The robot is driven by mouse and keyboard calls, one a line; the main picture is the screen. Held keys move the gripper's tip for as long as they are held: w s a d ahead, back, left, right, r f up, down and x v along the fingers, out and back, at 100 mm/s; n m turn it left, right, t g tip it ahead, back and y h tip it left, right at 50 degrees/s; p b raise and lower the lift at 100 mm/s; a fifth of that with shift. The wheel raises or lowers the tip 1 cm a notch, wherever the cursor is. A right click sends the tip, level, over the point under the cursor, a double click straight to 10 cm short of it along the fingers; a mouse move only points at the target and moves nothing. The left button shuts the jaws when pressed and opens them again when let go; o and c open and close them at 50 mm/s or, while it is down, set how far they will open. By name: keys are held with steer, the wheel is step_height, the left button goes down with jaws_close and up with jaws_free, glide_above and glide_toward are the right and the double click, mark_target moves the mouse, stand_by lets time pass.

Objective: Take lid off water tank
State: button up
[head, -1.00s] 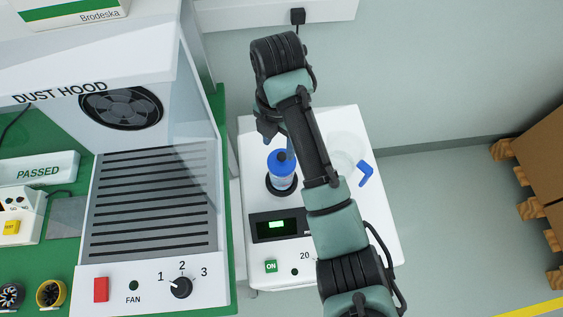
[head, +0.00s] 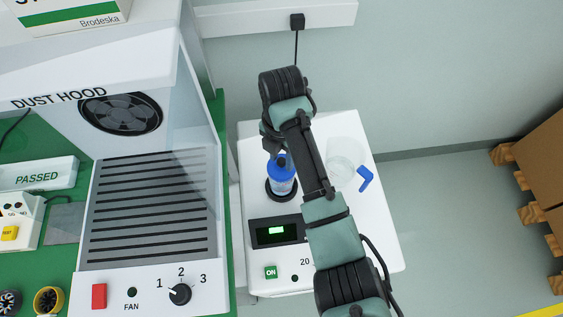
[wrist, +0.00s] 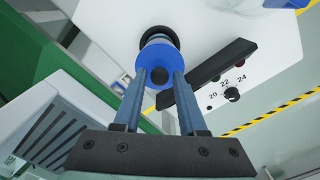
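The water tank (head: 281,185), a clear blue cylinder with a blue lid (head: 280,168), stands upright on a dark round base on the white unit. In the wrist view the lid (wrist: 150,72) is a blue disc with a small black knob (wrist: 158,76) in its middle. My gripper (head: 277,150) is over the top of the tank, pointing down. In the wrist view my gripper (wrist: 160,76) has its two fingers apart, one on each side of the knob, with a gap visible. My gripper partly hides the knob in the head view.
A clear jug (head: 344,168) with a blue handle (head: 366,179) stands right of the tank, close to my arm. The white unit (head: 330,255) has a display and green ON button in front. The dust hood (head: 150,190) stands close on the left.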

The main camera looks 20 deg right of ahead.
mark_target(281, 160)
jaws_close()
steer(key=shift+r, duration=0.1)
step_height(281, 160, up, 10)
steer(key=p, duration=0.3)
